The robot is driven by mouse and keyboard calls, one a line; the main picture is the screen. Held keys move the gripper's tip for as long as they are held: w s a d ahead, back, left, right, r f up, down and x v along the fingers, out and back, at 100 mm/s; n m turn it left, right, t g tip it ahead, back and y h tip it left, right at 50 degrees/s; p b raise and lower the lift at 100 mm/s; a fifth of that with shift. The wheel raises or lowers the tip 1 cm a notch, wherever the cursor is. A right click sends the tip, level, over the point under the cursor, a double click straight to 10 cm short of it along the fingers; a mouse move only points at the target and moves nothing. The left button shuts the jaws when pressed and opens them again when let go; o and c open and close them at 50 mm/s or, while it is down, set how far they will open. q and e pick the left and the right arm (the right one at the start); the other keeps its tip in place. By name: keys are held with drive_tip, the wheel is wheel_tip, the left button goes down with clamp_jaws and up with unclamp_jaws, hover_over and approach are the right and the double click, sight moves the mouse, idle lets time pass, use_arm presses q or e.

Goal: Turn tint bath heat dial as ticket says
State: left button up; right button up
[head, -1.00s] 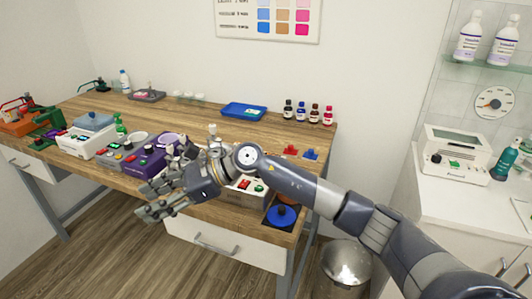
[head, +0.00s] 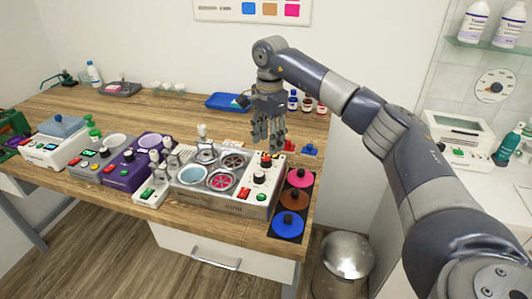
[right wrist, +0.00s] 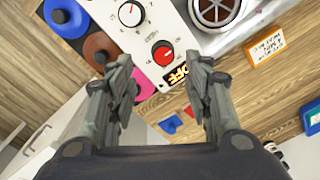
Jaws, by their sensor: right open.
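The tint bath (head: 233,205) is a grey tray unit with round wells, one blue and one pink, and a white panel at its right end. My right gripper (head: 268,143) points down, open and empty, above the panel's far end, apart from the dials. My left gripper is out of view.
A purple unit (head: 128,172) and a white unit stand left. A blue tray (head: 228,102) and small bottles (head: 307,104) are behind. Bare wood lies in front of the tray.

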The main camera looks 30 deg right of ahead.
sight(266, 159)
drive_tip(key=f, duration=0.3)
drive_tip(key=shift+w+f, duration=0.25)
drive_tip(key=shift+f, duration=0.1)
wheel_tip(266, 159, down, 3)
drive_tip(key=shift+r+p, duration=0.1)
drive_tip(key=shift+p, duration=0.35)
drive_tip(key=shift+w, duration=0.1)
drive_tip(key=shift+c, duration=0.6)
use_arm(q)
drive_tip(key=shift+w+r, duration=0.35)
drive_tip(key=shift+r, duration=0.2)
use_arm(e)
drive_tip(key=c, duration=1)
